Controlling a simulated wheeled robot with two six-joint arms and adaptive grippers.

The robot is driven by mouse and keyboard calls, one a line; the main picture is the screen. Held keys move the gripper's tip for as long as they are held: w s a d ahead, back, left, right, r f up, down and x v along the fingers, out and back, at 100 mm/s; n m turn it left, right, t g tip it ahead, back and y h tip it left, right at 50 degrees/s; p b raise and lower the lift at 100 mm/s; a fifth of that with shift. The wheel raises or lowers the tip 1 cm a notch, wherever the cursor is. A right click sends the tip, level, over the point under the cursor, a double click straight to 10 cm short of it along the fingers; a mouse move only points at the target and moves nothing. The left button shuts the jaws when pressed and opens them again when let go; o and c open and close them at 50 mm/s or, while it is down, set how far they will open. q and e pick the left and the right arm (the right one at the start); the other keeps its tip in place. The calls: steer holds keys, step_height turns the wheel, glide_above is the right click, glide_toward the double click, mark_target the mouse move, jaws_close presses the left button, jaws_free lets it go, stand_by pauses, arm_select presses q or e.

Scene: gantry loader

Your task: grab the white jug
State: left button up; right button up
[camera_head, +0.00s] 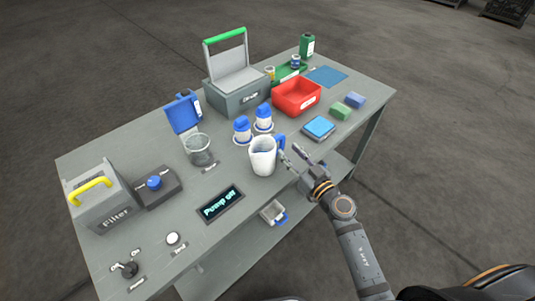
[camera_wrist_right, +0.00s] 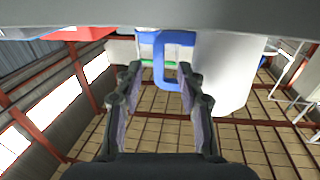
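The white jug (camera_head: 262,163) stands upright near the front edge of the grey table, its blue handle (camera_head: 281,144) toward the right. My right gripper (camera_head: 290,152) is open just to the right of the handle. In the right wrist view the jug (camera_wrist_right: 226,72) is at the upper right. Its blue handle (camera_wrist_right: 172,66) shows between and beyond the two open fingertips of my right gripper (camera_wrist_right: 160,75). I cannot tell whether a finger touches it. My left gripper is not in view.
Two blue-and-white bottles (camera_head: 242,131) stand behind the jug and a clear beaker (camera_head: 198,151) is to its left. A "Pump off" display (camera_head: 221,204) is at front left.

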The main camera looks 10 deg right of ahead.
mark_target(282, 147)
steer(key=shift+f+b+x, duration=0.1)
steer(key=shift+b+x, duration=0.25)
steer(key=shift+x, duration=1.05)
steer(key=shift+f+b+x, duration=0.15)
steer(key=shift+b+x, duration=0.15)
steer(key=shift+x, duration=1.05)
steer(key=shift+s, duration=0.1)
steer(key=shift+c, duration=0.4)
jaws_close()
steer(key=shift+r, duration=0.1)
